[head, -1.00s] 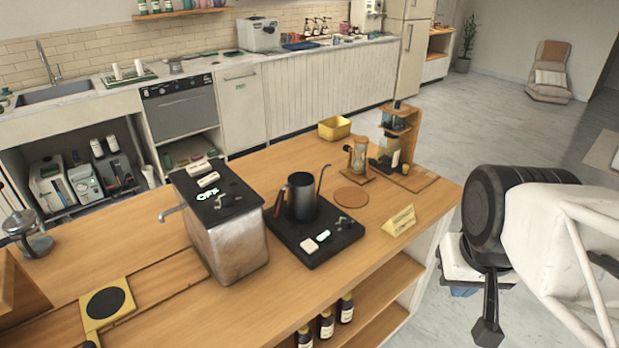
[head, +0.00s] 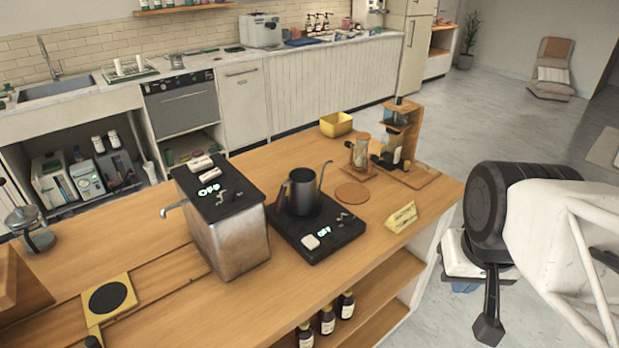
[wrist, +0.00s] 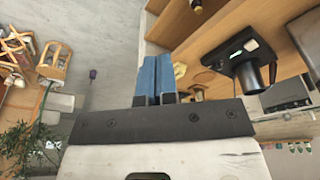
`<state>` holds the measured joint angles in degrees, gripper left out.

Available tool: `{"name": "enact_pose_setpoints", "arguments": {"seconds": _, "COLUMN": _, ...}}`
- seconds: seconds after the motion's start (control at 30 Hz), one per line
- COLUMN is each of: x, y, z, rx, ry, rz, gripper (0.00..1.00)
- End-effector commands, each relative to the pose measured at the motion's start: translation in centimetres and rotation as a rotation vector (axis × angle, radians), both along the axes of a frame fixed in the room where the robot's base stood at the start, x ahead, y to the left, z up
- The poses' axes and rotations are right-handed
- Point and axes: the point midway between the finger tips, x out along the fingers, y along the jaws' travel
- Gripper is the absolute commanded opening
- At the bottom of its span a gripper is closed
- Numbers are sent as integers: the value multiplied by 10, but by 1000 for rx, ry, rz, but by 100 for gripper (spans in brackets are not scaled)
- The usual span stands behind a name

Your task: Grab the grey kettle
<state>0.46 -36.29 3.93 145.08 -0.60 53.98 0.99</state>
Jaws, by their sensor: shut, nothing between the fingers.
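The grey kettle (head: 302,192) stands upright on a black electric base (head: 318,238) on the wooden counter, with its handle to the left and its thin spout to the right. The kettle also shows in the wrist view (wrist: 252,78), on its base at the right. My gripper (wrist: 156,58) is shut and empty, its two blue fingers side by side, well apart from the kettle. In the head view my arm is at the right, off the counter's edge, and the fingers are hard to make out there.
A steel box machine (head: 222,215) stands just left of the kettle. A round cork mat (head: 352,194), a yellow sign (head: 401,217), an hourglass (head: 359,152) and a wooden stand (head: 402,130) are to its right. Bottles (head: 327,320) sit on the shelf below.

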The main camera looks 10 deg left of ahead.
Motion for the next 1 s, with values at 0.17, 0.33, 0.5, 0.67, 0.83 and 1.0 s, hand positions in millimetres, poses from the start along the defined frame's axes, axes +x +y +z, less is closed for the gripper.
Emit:
{"name": "enact_pose_setpoints", "arguments": {"seconds": 0.17, "x": 0, "y": 0, "z": 0, "rx": 0, "ry": 0, "rz": 0, "gripper": 26}}
{"name": "enact_pose_setpoints", "arguments": {"seconds": 0.33, "x": 0, "y": 0, "z": 0, "rx": 0, "ry": 0, "rz": 0, "gripper": 52}}
{"name": "enact_pose_setpoints", "arguments": {"seconds": 0.5, "x": 0, "y": 0, "z": 0, "rx": 0, "ry": 0, "rz": 0, "gripper": 78}}
{"name": "enact_pose_setpoints", "arguments": {"seconds": 0.67, "x": 0, "y": 0, "z": 0, "rx": 0, "ry": 0, "rz": 0, "gripper": 100}}
{"name": "enact_pose_setpoints", "arguments": {"seconds": 0.83, "x": 0, "y": 0, "z": 0, "rx": 0, "ry": 0, "rz": 0, "gripper": 100}}
{"name": "enact_pose_setpoints", "arguments": {"seconds": 1.0, "x": 2, "y": 3, "z": -2, "rx": 18, "ry": 10, "rz": -8, "gripper": 100}}
